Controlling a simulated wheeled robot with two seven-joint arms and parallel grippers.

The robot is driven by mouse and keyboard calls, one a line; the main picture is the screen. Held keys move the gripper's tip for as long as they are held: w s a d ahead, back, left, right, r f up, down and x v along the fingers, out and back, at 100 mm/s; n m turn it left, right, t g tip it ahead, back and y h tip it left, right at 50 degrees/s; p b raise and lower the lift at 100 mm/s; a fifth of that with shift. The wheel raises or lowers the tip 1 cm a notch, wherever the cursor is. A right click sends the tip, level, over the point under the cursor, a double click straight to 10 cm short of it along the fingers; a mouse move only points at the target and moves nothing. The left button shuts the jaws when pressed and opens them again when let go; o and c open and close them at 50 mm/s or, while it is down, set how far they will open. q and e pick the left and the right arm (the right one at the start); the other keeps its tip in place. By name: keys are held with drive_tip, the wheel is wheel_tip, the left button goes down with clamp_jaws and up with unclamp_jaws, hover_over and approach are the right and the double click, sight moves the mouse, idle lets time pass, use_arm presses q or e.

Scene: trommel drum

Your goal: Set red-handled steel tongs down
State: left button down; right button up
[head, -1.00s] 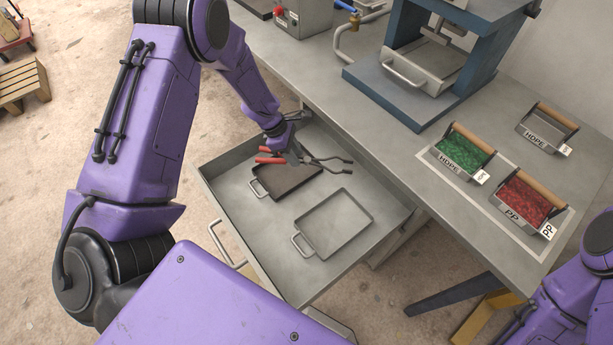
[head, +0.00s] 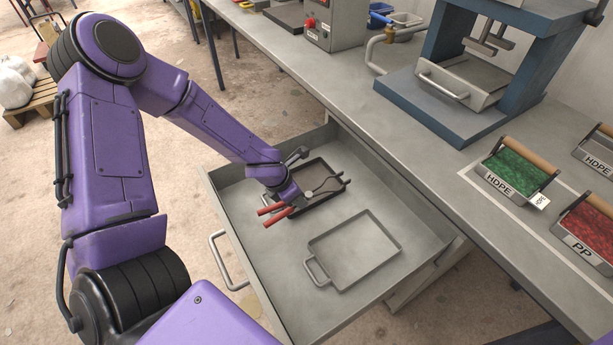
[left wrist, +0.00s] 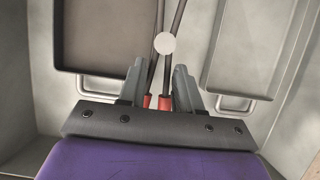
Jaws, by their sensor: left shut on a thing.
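The steel tongs with red handles (head: 276,213) are in my left gripper (head: 292,198), inside or just over the open drawer (head: 240,180). In the head view their steel arms cross over part of the dark tray (head: 312,168). In the left wrist view the tongs (left wrist: 167,75) run between the two fingers of my left gripper (left wrist: 159,72), with the round pivot beyond the fingertips. There they appear between the dark tray and the lighter grey tray (head: 352,250). I cannot tell whether the tongs touch the drawer floor. My right gripper is out of view.
The bench (head: 395,125) runs along the drawer's right side, with a blue press (head: 430,110) and bins of green (head: 512,170) and red pellets (head: 590,232). Bare drawer floor shows in front of the dark tray and around the grey tray.

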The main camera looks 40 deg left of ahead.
use_arm(q)
drive_tip(key=b, duration=0.2)
hover_over(310, 227)
drive_tip(key=a, duration=0.2)
drive_tip(key=f, duration=0.4)
drive_tip(key=shift+s+f, duration=0.1)
drive_tip(key=shift+s, duration=0.3)
drive_tip(key=shift+d+f, duration=0.2)
drive_tip(key=shift+d, duration=0.05)
drive_tip(key=f+b, duration=0.1)
drive_tip(key=f, duration=0.1)
drive_tip(key=d+f+b, duration=0.1)
drive_tip(key=shift+s+f+b, duration=0.25)
drive_tip(key=shift+f+b, duration=0.05)
drive_tip(key=shift+w+f, duration=0.1)
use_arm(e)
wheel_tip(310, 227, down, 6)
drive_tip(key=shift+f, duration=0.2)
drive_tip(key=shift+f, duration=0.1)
use_arm(q)
drive_tip(key=c, duration=1.2)
unclamp_jaws()
drive_tip(key=shift+f, duration=0.1)
drive_tip(key=o, duration=0.4)
